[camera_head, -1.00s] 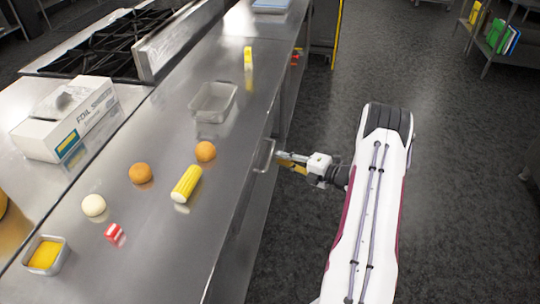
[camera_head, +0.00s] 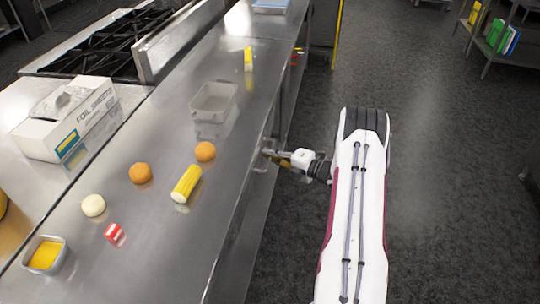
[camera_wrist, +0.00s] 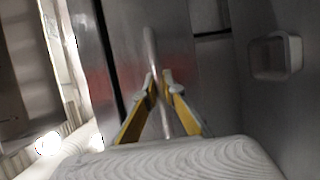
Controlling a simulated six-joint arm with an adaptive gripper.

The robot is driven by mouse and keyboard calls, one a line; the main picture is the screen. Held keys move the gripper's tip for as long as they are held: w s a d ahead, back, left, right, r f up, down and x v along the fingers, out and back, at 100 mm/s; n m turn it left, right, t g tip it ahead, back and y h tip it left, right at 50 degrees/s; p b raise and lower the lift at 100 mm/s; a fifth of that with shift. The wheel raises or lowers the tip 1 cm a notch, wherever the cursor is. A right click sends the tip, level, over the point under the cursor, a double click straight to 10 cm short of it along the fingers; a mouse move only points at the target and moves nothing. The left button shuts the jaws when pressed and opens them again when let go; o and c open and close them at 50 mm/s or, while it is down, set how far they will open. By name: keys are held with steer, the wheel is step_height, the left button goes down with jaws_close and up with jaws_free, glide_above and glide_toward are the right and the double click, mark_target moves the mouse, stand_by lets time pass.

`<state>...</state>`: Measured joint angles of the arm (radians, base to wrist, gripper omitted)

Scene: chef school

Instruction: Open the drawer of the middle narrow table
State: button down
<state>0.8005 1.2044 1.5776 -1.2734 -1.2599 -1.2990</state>
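The long steel table (camera_head: 225,130) has a drawer front on its right side with a bar handle (camera_head: 262,168). In the wrist view the handle (camera_wrist: 150,45) runs lengthwise between my yellow-and-grey fingers. My gripper (camera_head: 268,155) is at the handle in the head view, and its fingertips (camera_wrist: 159,80) sit close on both sides of the bar, apparently shut on it. The drawer front looks flush with the table. The gripper partly hides the handle in the head view.
The floor (camera_head: 440,180) to the right is clear.

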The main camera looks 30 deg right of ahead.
steer(key=s+d, duration=1.8)
steer(key=c, duration=2.4)
jaws_free()
steer(key=shift+s, duration=0.1)
steer(key=v, duration=1.2)
